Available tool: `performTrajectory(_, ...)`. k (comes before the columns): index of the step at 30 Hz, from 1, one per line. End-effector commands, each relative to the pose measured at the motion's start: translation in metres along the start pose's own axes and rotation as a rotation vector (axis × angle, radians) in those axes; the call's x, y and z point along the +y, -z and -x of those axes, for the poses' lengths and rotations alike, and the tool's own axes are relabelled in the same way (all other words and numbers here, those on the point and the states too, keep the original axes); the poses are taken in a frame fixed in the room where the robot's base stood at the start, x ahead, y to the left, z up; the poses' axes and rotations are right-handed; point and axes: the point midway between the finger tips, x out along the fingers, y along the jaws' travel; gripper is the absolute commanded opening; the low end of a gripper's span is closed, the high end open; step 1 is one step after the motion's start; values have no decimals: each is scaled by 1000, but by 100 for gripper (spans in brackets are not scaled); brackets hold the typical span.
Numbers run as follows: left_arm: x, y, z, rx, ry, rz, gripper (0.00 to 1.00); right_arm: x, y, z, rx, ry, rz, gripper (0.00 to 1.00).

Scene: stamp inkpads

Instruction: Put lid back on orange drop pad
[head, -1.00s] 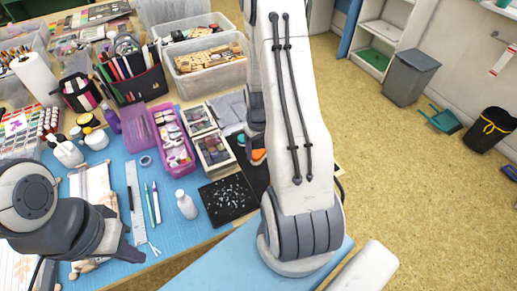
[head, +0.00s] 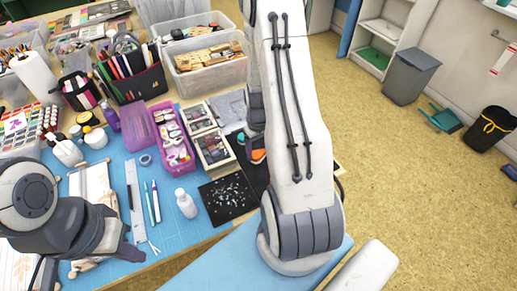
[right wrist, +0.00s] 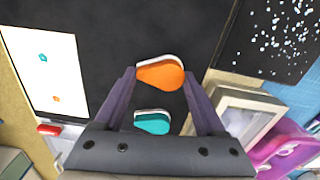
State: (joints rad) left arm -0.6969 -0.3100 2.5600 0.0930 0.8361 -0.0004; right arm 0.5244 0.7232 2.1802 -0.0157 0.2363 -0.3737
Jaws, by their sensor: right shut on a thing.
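In the right wrist view, an orange drop-shaped lid (right wrist: 161,75) with a white edge along its far side is between the fingertips of my right gripper (right wrist: 159,74). The gripper is shut on it, over a black mat. How the lid sits on the pad beneath cannot be made out. A teal drop pad (right wrist: 152,123) with a white edge lies nearer the palm, apart from the orange one. In the head view, the orange piece (head: 257,156) shows beside my right arm, which hides my right gripper. My left gripper (head: 132,250) is over the blue mat; its opening is unclear.
A white sheet (right wrist: 45,70) with small teal and orange drop prints lies left on the black mat (right wrist: 110,45). A red object (right wrist: 48,129) is near it. A speckled black sheet (right wrist: 270,40) and a pale framed box (right wrist: 240,110) are on the right.

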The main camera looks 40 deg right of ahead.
Motion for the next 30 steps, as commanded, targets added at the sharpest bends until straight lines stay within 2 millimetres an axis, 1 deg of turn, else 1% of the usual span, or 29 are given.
performTrajectory(27, 0, 0, 1, 0, 0, 0, 0, 0, 0, -2, 1, 0, 0, 22)
performTrajectory(28, 0, 0, 1, 0, 0, 0, 0, 0, 0, -2, 1, 0, 0, 80)
performTrajectory(29, 0, 0, 1, 0, 0, 0, 0, 0, 0, -2, 1, 0, 0, 92)
performTrajectory(30, 0, 0, 1, 0, 0, 0, 0, 0, 0, -2, 1, 0, 0, 100)
